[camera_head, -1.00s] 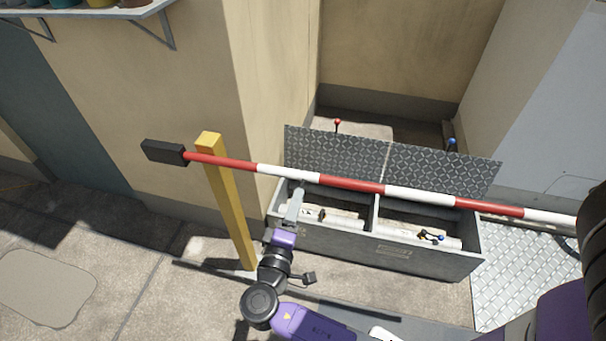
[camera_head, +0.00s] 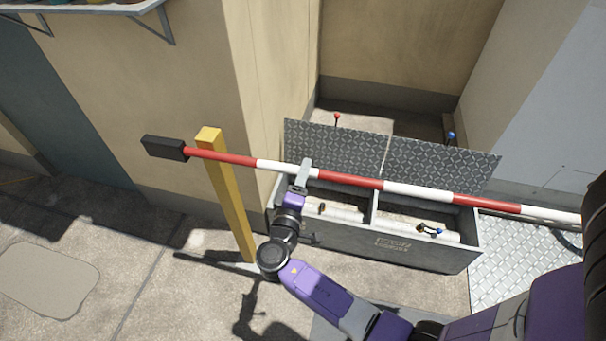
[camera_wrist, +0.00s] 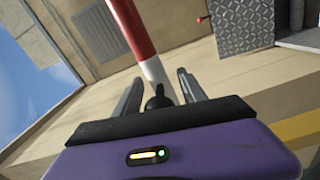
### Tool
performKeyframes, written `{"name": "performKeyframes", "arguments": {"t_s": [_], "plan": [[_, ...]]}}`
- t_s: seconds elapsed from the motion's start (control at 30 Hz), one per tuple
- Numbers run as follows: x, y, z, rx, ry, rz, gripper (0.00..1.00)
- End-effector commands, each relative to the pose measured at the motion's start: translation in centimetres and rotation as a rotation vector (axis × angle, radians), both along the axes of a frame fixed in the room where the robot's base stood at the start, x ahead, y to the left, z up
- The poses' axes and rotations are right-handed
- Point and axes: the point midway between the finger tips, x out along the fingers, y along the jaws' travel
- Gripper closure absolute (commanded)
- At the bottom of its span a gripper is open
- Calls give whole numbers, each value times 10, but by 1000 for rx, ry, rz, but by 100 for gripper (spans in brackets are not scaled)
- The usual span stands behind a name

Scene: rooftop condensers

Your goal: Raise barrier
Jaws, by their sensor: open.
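The barrier is a red and white striped pole (camera_head: 345,181) lying nearly level across the head view. It has a black block (camera_head: 164,148) at its left end and passes by the top of a yellow post (camera_head: 229,195). My gripper (camera_head: 305,168) is at the pole, near a white-to-red join left of the middle. In the wrist view the pole (camera_wrist: 133,30) runs down toward the space between the two fingers of my gripper (camera_wrist: 160,88). The fingers stand apart. Whether they touch the pole cannot be told.
Below the pole stands a grey box (camera_head: 420,255) with its tread-plate lid (camera_head: 440,168) raised, holding pipes and small valve handles. A red-knobbed lever (camera_head: 337,117) and a blue knob (camera_head: 451,136) show behind. Walls close in the back; paving at lower left is clear.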

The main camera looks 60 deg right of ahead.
Motion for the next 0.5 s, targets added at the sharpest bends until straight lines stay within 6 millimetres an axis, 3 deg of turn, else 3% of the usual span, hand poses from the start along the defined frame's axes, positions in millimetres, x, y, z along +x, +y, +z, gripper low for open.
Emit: {"name": "performKeyframes", "arguments": {"t_s": [0.1, 0.33, 0.5], "plan": [[0, 0, 0, 0, 0, 0, 55], [0, 0, 0, 0, 0, 0, 100], [0, 0, 0, 1, -1, 0, 100]]}}
